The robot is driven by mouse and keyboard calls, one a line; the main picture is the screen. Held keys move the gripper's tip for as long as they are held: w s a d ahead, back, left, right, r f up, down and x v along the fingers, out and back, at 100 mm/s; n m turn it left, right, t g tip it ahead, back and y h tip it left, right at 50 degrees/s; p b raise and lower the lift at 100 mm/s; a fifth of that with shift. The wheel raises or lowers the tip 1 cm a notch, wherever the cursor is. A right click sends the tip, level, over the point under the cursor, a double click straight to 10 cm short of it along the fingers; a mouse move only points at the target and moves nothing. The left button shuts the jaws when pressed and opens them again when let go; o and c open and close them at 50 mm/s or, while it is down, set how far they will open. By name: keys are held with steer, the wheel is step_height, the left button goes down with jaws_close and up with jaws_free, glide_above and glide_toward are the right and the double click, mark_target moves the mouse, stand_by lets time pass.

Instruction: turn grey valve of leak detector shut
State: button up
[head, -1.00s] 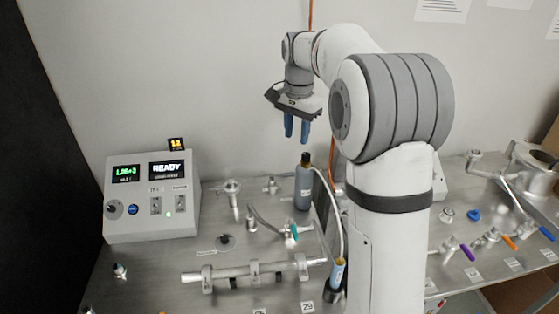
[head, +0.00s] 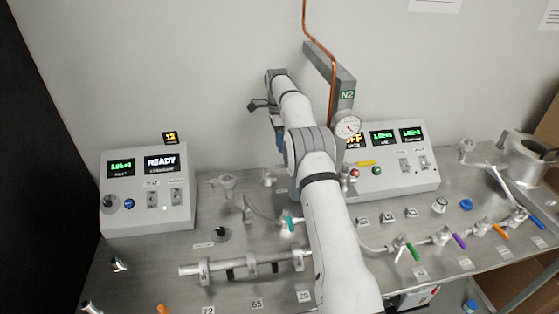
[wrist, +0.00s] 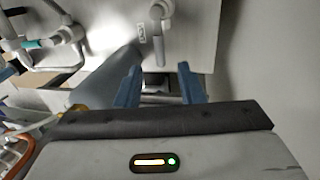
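The leak detector (head: 148,192) is a pale grey box with a READY display, at the left of the bench in the head view. Several grey metal fittings stand to its right, among them an upright flanged one (head: 228,184) and a small one (head: 267,178); I cannot tell for certain which is the grey valve. My gripper (head: 280,143) is above the back of the bench, partly hidden by my arm. In the wrist view, its two blue fingers (wrist: 160,88) are apart with nothing held.
A teal-handled valve (head: 290,222) and a horizontal metal pipe (head: 240,265) lie at the middle. A control box (head: 395,160), gauge (head: 348,127) and coloured valves stand to the right.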

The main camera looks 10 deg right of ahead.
mark_target(277, 168)
steer(key=shift+s+f+p, duration=0.15)
steer(key=shift+s+f, duration=0.1)
steer(key=shift+f, duration=0.9)
steer(key=shift+s+f+p, duration=0.1)
steer(key=shift+s+f, duration=0.15)
steer(key=shift+f, duration=0.9)
steer(key=shift+s+f+p, duration=0.15)
steer(key=shift+s+f, duration=0.1)
steer(key=shift+f, duration=0.9)
steer(key=shift+c, duration=0.5)
jaws_close()
